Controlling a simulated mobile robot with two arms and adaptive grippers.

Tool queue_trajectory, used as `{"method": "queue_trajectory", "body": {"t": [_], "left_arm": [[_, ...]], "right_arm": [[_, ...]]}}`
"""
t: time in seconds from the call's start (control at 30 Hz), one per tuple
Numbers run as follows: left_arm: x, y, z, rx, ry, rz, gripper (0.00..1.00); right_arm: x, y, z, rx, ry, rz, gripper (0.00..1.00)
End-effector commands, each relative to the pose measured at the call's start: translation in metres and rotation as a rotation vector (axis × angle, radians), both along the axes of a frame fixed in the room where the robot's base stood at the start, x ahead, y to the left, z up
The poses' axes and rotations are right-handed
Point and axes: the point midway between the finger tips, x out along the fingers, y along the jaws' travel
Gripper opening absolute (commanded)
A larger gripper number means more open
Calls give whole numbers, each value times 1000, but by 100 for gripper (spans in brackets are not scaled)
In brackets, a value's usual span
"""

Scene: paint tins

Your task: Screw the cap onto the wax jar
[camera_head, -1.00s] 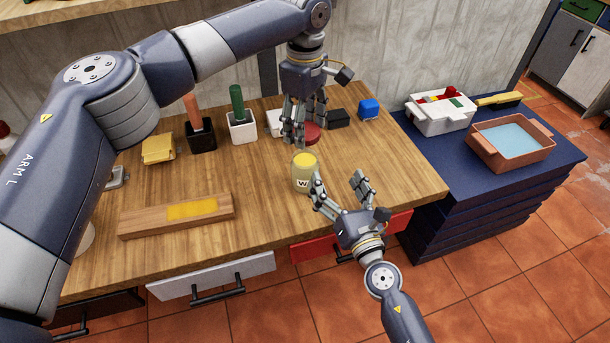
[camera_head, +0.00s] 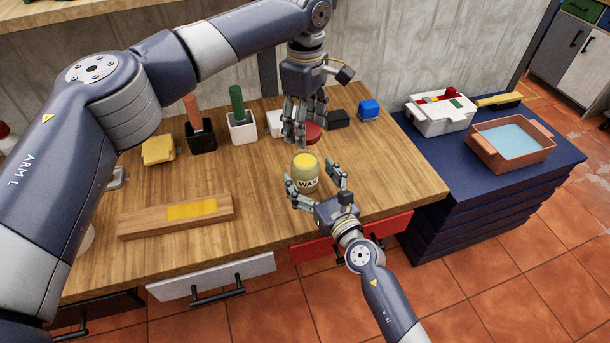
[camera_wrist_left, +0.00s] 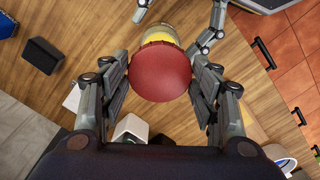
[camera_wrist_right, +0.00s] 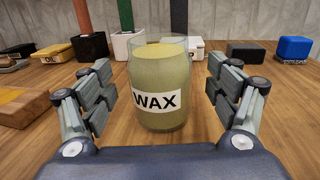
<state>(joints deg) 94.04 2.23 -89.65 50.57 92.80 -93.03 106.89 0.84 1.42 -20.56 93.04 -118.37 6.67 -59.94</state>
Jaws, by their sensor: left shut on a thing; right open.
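The wax jar (camera_head: 306,173) stands upright on the wooden table, filled with yellow wax and open at the top. Its WAX label shows in the right wrist view (camera_wrist_right: 157,102). My right gripper (camera_head: 318,184) is open, with its fingers on either side of the jar; in the right wrist view (camera_wrist_right: 168,95) gaps show between the fingers and the glass. My left gripper (camera_head: 302,138) points down behind the jar, shut on the round red cap (camera_head: 313,132). In the left wrist view the cap (camera_wrist_left: 160,74) sits between the fingers and partly covers the jar (camera_wrist_left: 160,36).
Behind stand a black box (camera_head: 338,118), a blue box (camera_head: 369,109), a white holder (camera_head: 241,127) and a black holder (camera_head: 201,138). A wooden block with a yellow top (camera_head: 176,216) lies front left. A blue side cabinet (camera_head: 440,165) carries trays. Table right of the jar is clear.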

Motion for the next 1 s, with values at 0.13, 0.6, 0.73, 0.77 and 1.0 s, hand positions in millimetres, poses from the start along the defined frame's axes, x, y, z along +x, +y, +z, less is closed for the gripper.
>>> {"method": "queue_trajectory", "body": {"t": [0.13,0.6,0.73,0.77,1.0], "left_arm": [[0,0,0,0,0,0,44],[0,0,0,0,0,0,44],[0,0,0,0,0,0,44],[0,0,0,0,0,0,44],[0,0,-4,1,1,0,44]], "right_arm": [[17,9,1,1,0,1,82],[27,13,0,1,0,0,77],[26,13,0,2,0,0,48],[26,13,0,2,0,0,41],[26,13,0,2,1,0,14]]}}
